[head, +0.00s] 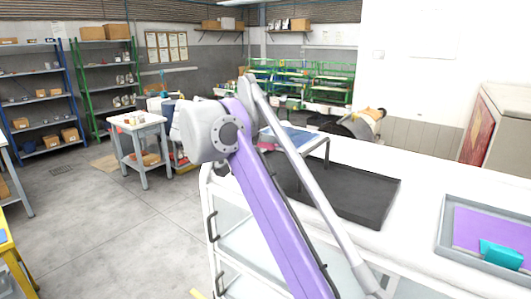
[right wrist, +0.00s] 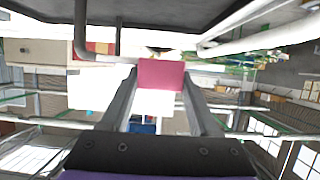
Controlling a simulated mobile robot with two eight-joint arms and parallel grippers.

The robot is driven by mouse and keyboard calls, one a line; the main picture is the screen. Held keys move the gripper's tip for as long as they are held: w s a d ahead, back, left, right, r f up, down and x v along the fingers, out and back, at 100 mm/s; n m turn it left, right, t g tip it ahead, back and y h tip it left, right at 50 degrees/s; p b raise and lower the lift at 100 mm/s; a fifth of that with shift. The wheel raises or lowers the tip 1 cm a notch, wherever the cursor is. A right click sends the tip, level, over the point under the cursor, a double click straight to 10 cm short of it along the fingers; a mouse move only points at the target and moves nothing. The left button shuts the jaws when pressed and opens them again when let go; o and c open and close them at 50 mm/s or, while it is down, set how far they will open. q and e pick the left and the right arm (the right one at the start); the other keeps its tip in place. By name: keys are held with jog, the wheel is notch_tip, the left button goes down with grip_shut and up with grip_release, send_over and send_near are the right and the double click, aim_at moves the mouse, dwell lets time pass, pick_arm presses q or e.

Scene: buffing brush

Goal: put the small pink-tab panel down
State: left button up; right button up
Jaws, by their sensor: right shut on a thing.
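My right gripper (right wrist: 160,88) is shut on a pink tab (right wrist: 160,74), which sits between its two fingertips in the right wrist view. The panel that belongs to the tab cannot be made out there. In the head view a bit of pink (head: 266,146) shows just beyond my purple arm, beside a blue-topped stand (head: 318,150) with grey legs. The fingers are hidden behind my arm in that view. My left gripper is not in view.
A black tray (head: 372,208) lies on the white worktop (head: 415,165), partly behind my arm. A grey tray (head: 444,238) at right holds a purple panel (head: 485,228) with a teal tab (head: 501,254). Bare worktop lies between the trays. A dark surface (right wrist: 150,10) tops the wrist view.

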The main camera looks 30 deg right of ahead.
jog(key=r+p, duration=0.1)
jog(key=r, duration=0.3)
jog(key=r+p, duration=0.2)
jog(key=r, duration=0.2)
jog(key=shift+w+r+p, duration=0.2)
jog(key=shift+r+p, duration=0.1)
jog(key=shift+r, duration=0.05)
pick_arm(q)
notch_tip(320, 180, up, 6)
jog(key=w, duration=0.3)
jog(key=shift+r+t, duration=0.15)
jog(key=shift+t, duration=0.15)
pick_arm(e)
jog(key=shift+s, duration=0.1)
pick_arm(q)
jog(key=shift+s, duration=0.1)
